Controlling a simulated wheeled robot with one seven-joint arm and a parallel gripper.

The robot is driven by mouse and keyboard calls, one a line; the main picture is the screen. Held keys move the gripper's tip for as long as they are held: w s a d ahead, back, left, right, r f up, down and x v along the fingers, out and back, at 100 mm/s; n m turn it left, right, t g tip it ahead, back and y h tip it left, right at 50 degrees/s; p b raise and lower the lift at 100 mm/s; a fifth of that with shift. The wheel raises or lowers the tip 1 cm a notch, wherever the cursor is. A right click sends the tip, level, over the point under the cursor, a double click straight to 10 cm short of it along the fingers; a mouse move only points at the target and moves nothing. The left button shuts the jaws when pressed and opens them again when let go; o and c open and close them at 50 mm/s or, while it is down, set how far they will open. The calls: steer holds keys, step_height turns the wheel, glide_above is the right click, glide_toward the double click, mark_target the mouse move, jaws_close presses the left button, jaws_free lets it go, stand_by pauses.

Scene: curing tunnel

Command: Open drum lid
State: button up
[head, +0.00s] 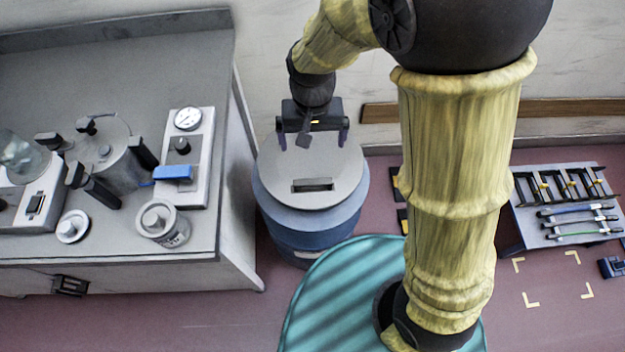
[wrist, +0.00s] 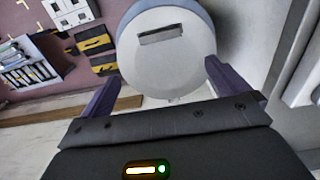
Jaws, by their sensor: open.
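The drum (head: 300,222) is blue-grey and stands on the floor beside the grey bench. Its round light-grey lid (head: 335,181) lies flat on top, with a dark rectangular recess or handle slot (head: 312,185) toward the front. In the wrist view the lid (wrist: 165,70) is ahead of the fingers, with its slot (wrist: 160,34) at the far side. My gripper (head: 312,140) is open over the back part of the lid. In the wrist view its two purple fingers (wrist: 158,82) are wide apart with nothing between them. I cannot tell whether the fingertips touch the lid.
The grey bench (head: 120,245) is close on the left, holding a clamped pot (head: 105,165), a gauge panel (head: 188,150) and a small canister (head: 163,225). A wall with a wooden rail (head: 570,107) is behind. A rack (head: 565,205) and floor corner marks (head: 531,299) are right.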

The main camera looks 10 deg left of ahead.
mark_target(313, 181)
steer(key=shift+w, duration=0.2)
steer(key=f+b, duration=0.2)
steer(key=f, duration=1.5)
steer(key=shift+s+f, duration=0.15)
steer(key=shift+s, duration=0.05)
steer(key=shift+c, duration=0.4)
